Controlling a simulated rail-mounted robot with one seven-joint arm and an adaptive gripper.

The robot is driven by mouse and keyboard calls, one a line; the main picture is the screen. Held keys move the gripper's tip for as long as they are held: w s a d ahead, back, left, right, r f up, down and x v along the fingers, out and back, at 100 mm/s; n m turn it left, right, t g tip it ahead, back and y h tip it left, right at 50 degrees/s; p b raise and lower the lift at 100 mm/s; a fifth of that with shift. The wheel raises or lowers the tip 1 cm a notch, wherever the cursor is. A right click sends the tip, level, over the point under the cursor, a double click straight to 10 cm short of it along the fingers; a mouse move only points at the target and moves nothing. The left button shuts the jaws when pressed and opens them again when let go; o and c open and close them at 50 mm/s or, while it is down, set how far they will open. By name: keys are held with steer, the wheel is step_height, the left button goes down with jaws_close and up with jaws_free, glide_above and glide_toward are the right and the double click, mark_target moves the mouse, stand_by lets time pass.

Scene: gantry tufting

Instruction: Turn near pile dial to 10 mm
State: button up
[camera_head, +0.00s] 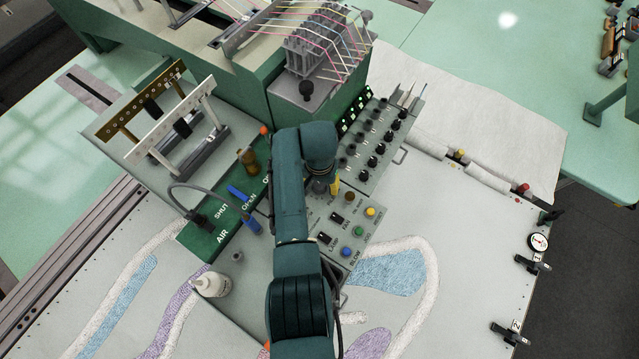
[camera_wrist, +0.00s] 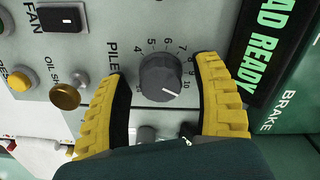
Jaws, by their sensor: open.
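The near pile dial (camera_wrist: 160,78) is a dark grey round knob with a white pointer line, on a light panel marked PILE. Its scale numbers run around the top and right. The pointer line faces lower right, close to the 10 mark; I cannot tell if it is exactly on it. My gripper (camera_wrist: 158,84) is open, with one yellow ribbed finger on each side of the knob. Contact with the knob is unclear. In the head view, a yellow piece of my gripper (camera_head: 335,187) shows beside my arm, which hides the dial.
In the wrist view, a brass oil knob (camera_wrist: 65,96), a yellow button (camera_wrist: 18,82) and the fan switch (camera_wrist: 62,18) lie left. A dark HEAD READY label (camera_wrist: 268,50) lies right. In the head view, rows of black knobs (camera_head: 373,137) and a white bottle (camera_head: 211,284) stand nearby.

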mark_target(320, 185)
step_height(320, 185, up, 12)
stand_by(0.3)
steer(key=shift+f, duration=0.15)
